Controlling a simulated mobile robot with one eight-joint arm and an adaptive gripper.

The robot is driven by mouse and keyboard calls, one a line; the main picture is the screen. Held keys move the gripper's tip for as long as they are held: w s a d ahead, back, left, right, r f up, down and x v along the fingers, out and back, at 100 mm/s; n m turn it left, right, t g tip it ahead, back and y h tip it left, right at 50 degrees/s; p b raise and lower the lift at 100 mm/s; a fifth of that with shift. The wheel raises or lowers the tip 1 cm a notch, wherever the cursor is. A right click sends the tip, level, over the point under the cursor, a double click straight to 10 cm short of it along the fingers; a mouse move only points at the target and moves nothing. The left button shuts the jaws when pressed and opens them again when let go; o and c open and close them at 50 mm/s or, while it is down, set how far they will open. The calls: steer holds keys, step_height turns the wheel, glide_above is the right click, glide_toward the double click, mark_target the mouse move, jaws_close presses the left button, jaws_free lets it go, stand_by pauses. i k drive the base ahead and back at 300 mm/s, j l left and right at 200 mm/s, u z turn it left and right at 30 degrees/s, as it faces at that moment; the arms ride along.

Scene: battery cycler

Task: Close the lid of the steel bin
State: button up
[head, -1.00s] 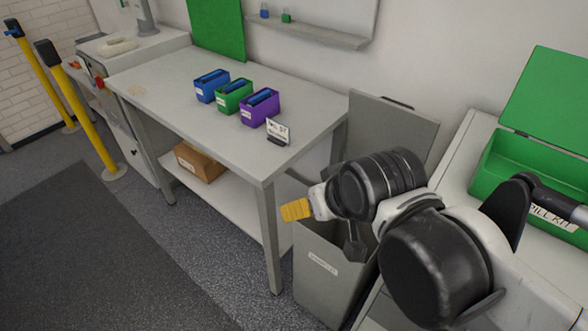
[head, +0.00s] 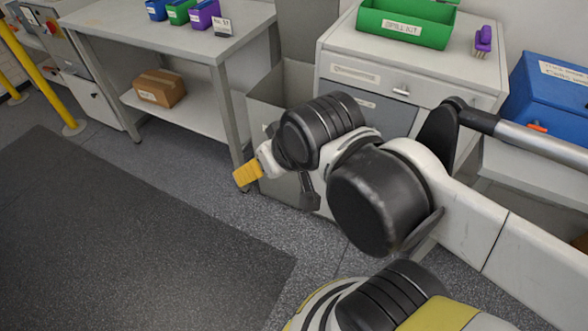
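The steel bin (head: 258,92) is a grey, open-topped box on the floor between the workbench and a drawer cabinet. Its grey lid (head: 308,38) stands raised at the back, against the wall side, so the bin is open. My arm hides the bin's front and lower part. My gripper (head: 248,173) shows a yellow ridged tip in front of the bin's lower left, near the bench leg in the picture. It points down and left. Whether its fingers are apart or together is not clear.
The workbench (head: 130,28) carries blue, green and purple bins, with a cardboard box (head: 159,87) on its lower shelf. The cabinet (head: 385,62) on the right holds a green spill kit (head: 407,22). A blue box (head: 550,95) stands further right. Open floor and a dark mat (head: 110,230) lie front left.

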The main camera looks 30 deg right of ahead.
mark_target(301, 23)
steer(key=z, duration=0.75)
